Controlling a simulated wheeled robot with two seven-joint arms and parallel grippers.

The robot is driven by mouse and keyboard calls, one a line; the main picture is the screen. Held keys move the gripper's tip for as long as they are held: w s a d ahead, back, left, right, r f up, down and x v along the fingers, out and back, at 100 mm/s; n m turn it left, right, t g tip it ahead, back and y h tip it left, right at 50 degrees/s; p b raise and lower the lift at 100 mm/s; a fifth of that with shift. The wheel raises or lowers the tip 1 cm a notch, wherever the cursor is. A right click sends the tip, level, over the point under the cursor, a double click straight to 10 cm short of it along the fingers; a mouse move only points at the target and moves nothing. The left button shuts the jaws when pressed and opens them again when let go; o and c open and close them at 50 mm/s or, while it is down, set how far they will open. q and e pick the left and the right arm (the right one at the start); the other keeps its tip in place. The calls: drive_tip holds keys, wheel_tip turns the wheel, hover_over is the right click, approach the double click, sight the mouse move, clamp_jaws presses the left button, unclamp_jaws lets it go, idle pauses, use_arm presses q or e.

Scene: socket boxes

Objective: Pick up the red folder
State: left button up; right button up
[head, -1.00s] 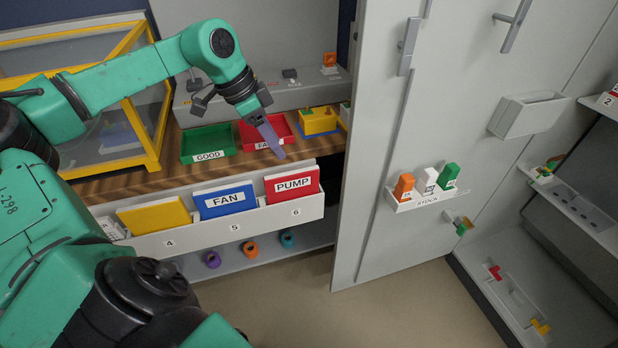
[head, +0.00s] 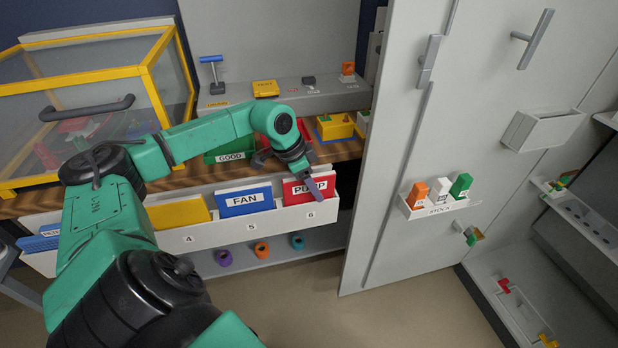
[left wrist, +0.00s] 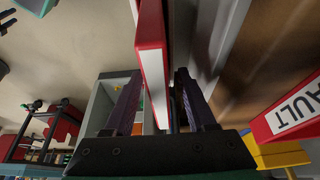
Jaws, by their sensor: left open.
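My right gripper is not in view.
The blue FAN folder (head: 245,202) and a yellow folder (head: 178,213) stand to the left in the rack (head: 215,233). The red FAULT tray (left wrist: 290,115) lies on the wooden shelf behind. A grey cabinet door (head: 385,190) stands close on the right.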

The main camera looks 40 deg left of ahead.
use_arm(q)
drive_tip(key=shift+f, duration=0.25)
idle(0.3)
clamp_jaws()
drive_tip(key=shift+r, duration=0.1)
wheel_tip(320, 180, up, 20)
drive_tip(key=p, duration=0.5)
drive_tip(key=shift+r, duration=0.2)
